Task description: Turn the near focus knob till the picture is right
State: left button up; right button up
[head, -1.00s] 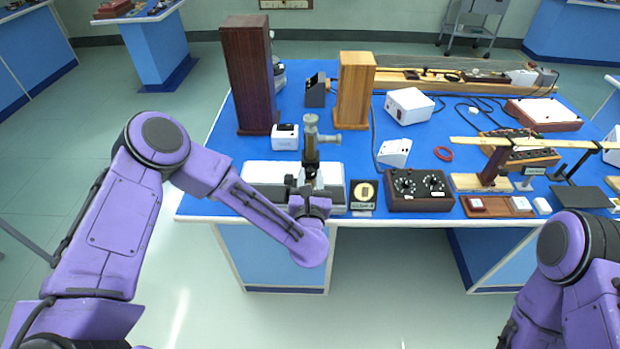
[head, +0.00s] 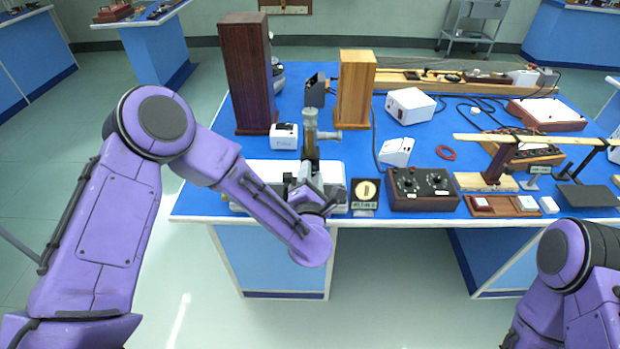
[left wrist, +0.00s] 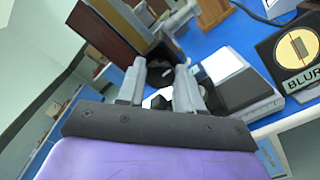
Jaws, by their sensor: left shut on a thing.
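A brass and dark instrument (head: 311,150) with an upright tube and side eyepiece stands on a white base at the bench's front edge. My left gripper (head: 304,188) reaches its lower near side; my own wrist hides much of the contact. In the left wrist view my left gripper (left wrist: 160,72) is shut on a dark round knob (left wrist: 158,77), the near focus knob, which shows between the fingers. A small dark picture card (head: 365,191) with a pale yellow disc and a vertical line stands right of the instrument. In the left wrist view its label starts "BLUR" (left wrist: 300,79).
A tall dark wooden box (head: 248,75) and a lighter wooden box (head: 354,90) stand behind the instrument. My right arm is at the lower right, clear of the bench items.

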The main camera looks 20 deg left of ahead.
pick_arm(q)
jog(key=shift+d+f+m+b, duration=0.1)
jog(key=shift+m+b, duration=0.45)
jog(key=shift+m, duration=2.75)
jog(key=o, duration=1)
jog(key=shift+o, duration=0.2)
jog(key=b+v, duration=0.3)
jog(key=v, duration=0.7)
jog(key=shift+s, duration=0.3)
